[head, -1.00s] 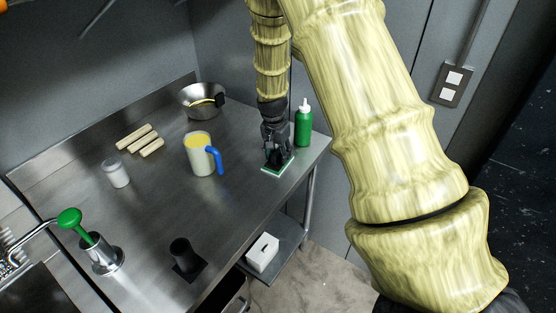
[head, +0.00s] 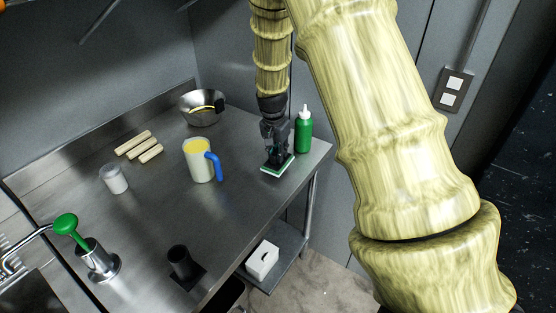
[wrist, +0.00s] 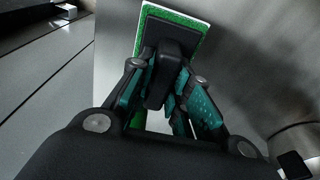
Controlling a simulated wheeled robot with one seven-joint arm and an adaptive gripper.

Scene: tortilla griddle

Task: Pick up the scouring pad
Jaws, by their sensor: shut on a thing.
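The scouring pad (head: 268,171) has a green top with a white edge and a black block with a handle on it. It is at the right end of the steel table in the head view, under my gripper (head: 274,148). In the wrist view the pad (wrist: 203,27) shows as a green strip with a white rim beyond the black block. My gripper (wrist: 168,92) is shut on the black handle, with a finger on either side of it. I cannot tell whether the pad touches the table, as its underside is hidden.
A green squeeze bottle (head: 303,132) stands close to the right of my gripper. A pitcher with a blue handle (head: 200,161), a metal bowl (head: 201,110), wooden sticks (head: 133,143) and a shaker (head: 114,180) stand to the left.

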